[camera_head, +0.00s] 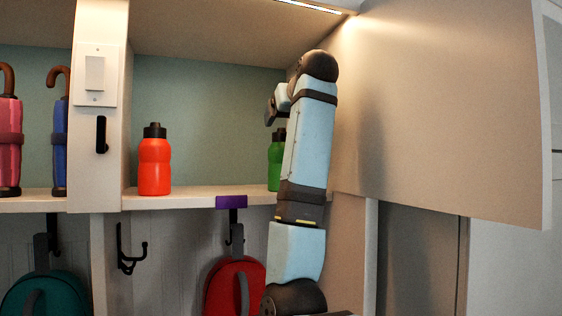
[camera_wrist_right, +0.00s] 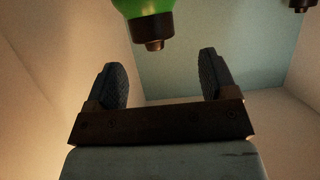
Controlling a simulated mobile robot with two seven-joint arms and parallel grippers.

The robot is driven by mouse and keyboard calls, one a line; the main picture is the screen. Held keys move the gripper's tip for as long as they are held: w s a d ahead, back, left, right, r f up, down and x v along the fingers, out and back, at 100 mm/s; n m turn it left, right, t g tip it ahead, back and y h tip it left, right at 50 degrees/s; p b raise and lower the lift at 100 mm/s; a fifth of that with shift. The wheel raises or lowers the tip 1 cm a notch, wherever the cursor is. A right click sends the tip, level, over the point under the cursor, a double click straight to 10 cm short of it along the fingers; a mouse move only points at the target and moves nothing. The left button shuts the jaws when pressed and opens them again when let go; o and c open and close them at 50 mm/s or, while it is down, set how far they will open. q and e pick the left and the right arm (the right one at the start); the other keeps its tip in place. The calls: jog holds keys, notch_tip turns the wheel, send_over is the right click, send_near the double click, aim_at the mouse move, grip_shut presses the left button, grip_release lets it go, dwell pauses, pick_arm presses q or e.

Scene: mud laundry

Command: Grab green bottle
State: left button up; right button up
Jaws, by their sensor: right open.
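The green bottle (camera_head: 275,165) stands upright on the cubby shelf (camera_head: 200,202), partly hidden behind my right arm in the head view. In the right wrist view the green bottle (camera_wrist_right: 143,8) shows upside down at the top, its dark cap pointing down. My right gripper (camera_head: 271,108) is raised above the bottle in the head view. In the wrist view its two fingers are spread, with nothing between the fingertips (camera_wrist_right: 162,62), and the bottle's cap is just beyond them. My left gripper is not in view.
An orange bottle (camera_head: 155,165) stands on the same shelf to the left. A cabinet side panel or door (camera_head: 440,110) is close on the right. Umbrellas (camera_head: 10,145) stand in the left cubby. A red bag (camera_head: 222,285) and a teal bag (camera_head: 45,295) hang below.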

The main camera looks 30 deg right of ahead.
aim_at(281, 129)
jog(key=p+x, duration=0.1)
jog(key=x, duration=0.1)
jog(key=p+x, duration=0.1)
jog(key=x, duration=0.1)
jog(key=shift+w+d+p, duration=0.3)
jog(key=shift+d, duration=0.15)
jog(key=shift+w+f, duration=0.25)
jog(key=shift+w, duration=0.15)
jog(key=shift+c, duration=0.3)
jog(key=c, duration=1.1)
jog(key=shift+c, duration=0.7)
jog(key=shift+r, duration=0.1)
